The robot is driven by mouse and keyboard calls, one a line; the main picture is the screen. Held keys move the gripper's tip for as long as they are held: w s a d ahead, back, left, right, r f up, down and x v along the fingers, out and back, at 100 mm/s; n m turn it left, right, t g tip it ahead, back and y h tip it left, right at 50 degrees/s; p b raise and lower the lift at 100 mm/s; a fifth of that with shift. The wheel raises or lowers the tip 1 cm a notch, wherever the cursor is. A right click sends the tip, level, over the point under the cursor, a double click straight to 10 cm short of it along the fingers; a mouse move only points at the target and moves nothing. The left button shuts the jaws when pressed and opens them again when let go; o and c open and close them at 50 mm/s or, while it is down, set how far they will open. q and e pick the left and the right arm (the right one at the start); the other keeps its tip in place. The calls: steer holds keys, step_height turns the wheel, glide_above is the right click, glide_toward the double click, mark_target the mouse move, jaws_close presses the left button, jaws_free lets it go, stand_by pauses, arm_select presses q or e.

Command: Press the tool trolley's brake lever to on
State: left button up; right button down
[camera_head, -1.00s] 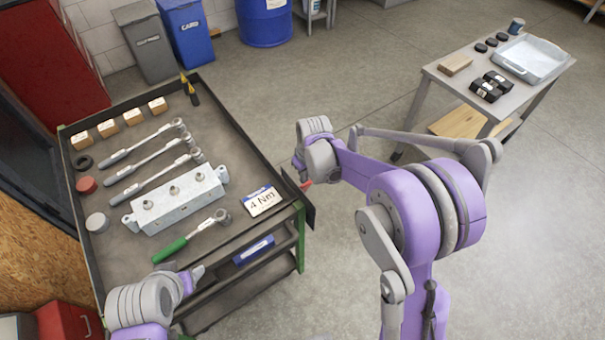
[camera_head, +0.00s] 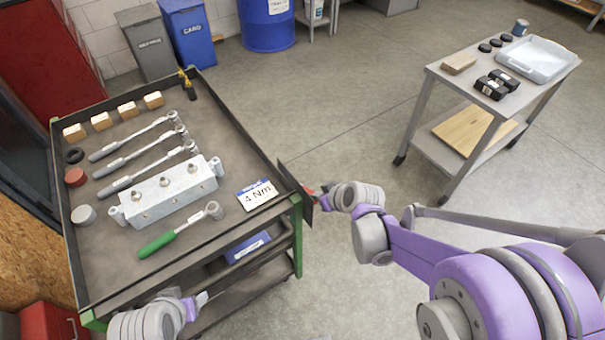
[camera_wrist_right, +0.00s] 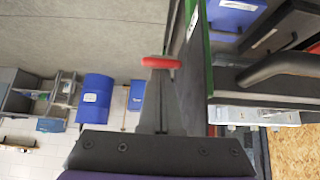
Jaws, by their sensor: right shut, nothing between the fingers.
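The tool trolley (camera_head: 228,150) stands at the left with tools on its top tray. Its brake lever is a short red bar (camera_wrist_right: 160,62), beside the dark plate (camera_head: 296,187) on the trolley's right side. In the head view only a bit of red (camera_head: 311,191) shows there. My right gripper (camera_head: 323,192) is shut and empty, at the lever. In the right wrist view its fingertips (camera_wrist_right: 161,74) meet or overlap the lever; contact is hard to tell. My left gripper (camera_head: 203,298) is by the trolley's front edge, and its jaws are unclear.
On the trolley lie wrenches, a metal block (camera_head: 168,193), wooden blocks and a 4 Nm card (camera_head: 257,194). A grey side table (camera_head: 470,88) stands at the back right. Bins and a blue barrel (camera_head: 267,25) stand behind. The floor between is clear.

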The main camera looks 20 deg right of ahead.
arm_select(q)
steer(key=f+b, duration=0.1)
steer(key=s+f+b, duration=0.1)
steer(key=f, duration=0.1)
arm_select(e)
steer(key=f, duration=0.1)
steer(key=s+f, duration=0.2)
steer(key=shift+d+f, duration=0.15)
steer(key=shift+d, duration=0.1)
steer(key=shift+s, duration=0.1)
arm_select(q)
steer(key=shift+r, duration=0.1)
steer(key=r+p, duration=0.2)
steer(key=r, duration=0.1)
steer(key=r+p, duration=0.1)
steer(key=p, duration=0.1)
steer(key=shift+d+r, duration=0.25)
arm_select(e)
steer(key=v, duration=1.1)
steer(key=shift+r, duration=0.55)
